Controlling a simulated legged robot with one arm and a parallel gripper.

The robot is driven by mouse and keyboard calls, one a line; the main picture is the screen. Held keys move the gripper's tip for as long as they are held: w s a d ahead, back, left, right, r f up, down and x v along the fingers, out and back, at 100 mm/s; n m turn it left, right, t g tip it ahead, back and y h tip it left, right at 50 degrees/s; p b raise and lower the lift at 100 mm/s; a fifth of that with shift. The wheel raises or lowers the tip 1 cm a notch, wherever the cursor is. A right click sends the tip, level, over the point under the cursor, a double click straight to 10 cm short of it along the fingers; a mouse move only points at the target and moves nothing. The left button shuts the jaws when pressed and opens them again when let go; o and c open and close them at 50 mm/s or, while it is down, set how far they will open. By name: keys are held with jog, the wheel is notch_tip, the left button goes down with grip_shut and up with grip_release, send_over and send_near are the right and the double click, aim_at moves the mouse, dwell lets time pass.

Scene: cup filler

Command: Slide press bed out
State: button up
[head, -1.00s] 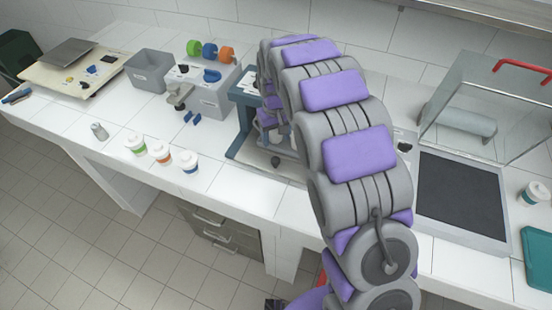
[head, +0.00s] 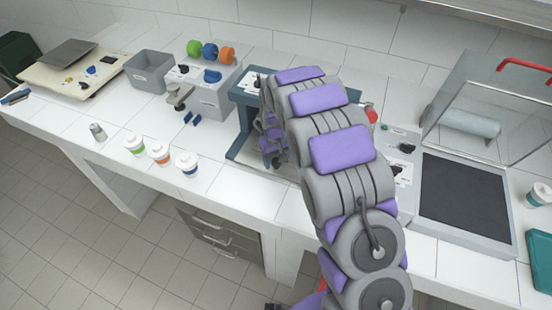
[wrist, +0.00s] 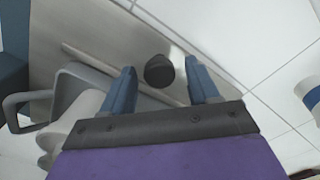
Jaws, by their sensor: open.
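The press (head: 242,112) is a dark blue frame on the counter in the head view, partly hidden behind my arm. Its bed seems to be the flat grey plate (wrist: 95,28) in the wrist view. A black round knob (wrist: 159,72) shows there near the plate's edge. My gripper (wrist: 160,65) is open, with one blue finger on each side of the knob. I cannot tell whether the fingers touch it. In the head view my gripper (head: 273,160) is low at the front of the press, mostly hidden by my arm.
A grey handled part (wrist: 75,92) lies close left of my fingers. A machine with a dark plate (head: 462,195) and clear cover is at right.

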grip_shut()
dwell(0.4)
jog(key=shift+s, duration=0.1)
jog(key=s+a+p, duration=0.1)
jog(key=s+a, duration=0.2)
jog(key=s, duration=0.7)
jog(key=s+a+p, duration=0.1)
jog(key=s+a, duration=0.3)
jog(key=s, duration=0.5)
jog(key=shift+s+p, duration=0.35)
jog(key=shift+s, duration=0.05)
